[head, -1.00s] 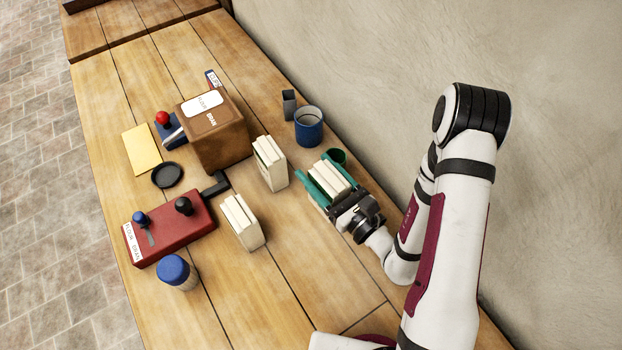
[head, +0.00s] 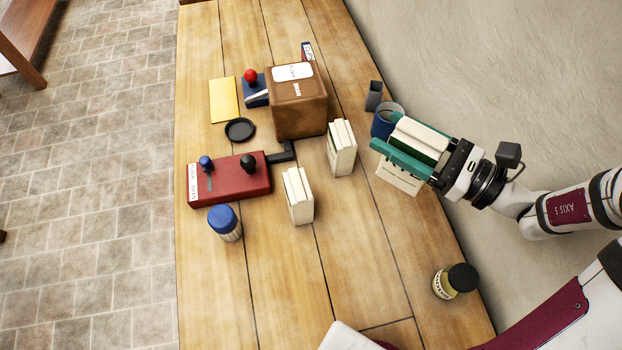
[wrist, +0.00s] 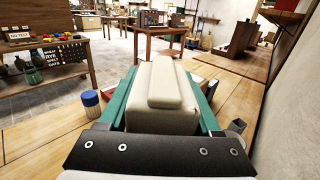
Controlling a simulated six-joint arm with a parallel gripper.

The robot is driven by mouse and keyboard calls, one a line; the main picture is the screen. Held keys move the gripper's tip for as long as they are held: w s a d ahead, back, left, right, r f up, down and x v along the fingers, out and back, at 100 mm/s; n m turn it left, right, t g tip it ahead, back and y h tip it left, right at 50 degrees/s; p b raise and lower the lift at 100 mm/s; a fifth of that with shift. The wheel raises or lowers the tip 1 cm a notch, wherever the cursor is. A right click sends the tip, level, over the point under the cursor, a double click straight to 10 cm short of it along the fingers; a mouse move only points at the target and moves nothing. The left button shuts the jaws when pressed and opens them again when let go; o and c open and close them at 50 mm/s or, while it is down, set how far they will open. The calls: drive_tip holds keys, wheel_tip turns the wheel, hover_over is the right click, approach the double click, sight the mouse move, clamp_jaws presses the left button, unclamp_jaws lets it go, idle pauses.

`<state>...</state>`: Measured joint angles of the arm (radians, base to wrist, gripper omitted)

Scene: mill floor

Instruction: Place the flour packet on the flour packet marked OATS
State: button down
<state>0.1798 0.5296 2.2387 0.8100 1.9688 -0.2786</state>
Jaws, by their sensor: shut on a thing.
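My gripper (head: 384,130) has green fingers shut on a cream flour packet (head: 420,134), which appears raised above the bench at the right. Part of its pale, lettered face (head: 399,177) shows below the near finger; the lettering is too small to read. In the wrist view the held packet (wrist: 162,95) fills the space between the fingers. Two similar cream packets stand upright on the bench: one nearer (head: 298,196) and one farther back (head: 341,149), both left of my gripper. No OATS mark is readable on either.
A brown box (head: 299,108), red lever box (head: 229,181), blue-capped jar (head: 224,222) and black-lidded jar (head: 455,280) stand on the bench. Bare wood lies in front of the packets.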

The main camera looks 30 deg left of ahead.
drive_tip(key=s+a+r+n+g+h, duration=0.1)
drive_tip(key=s+a+r+n+g, duration=0.35)
drive_tip(key=a+g, duration=0.3)
drive_tip(key=s+a+f, duration=0.4)
drive_tip(key=a+f, duration=0.4)
drive_tip(key=f, duration=0.3)
drive_tip(key=shift+s+a, duration=0.35)
drive_tip(key=shift+s, duration=0.05)
drive_tip(key=shift+f+n, duration=0.1)
drive_tip(key=shift+n, duration=0.15)
drive_tip(key=shift+c, duration=0.4)
unclamp_jaws()
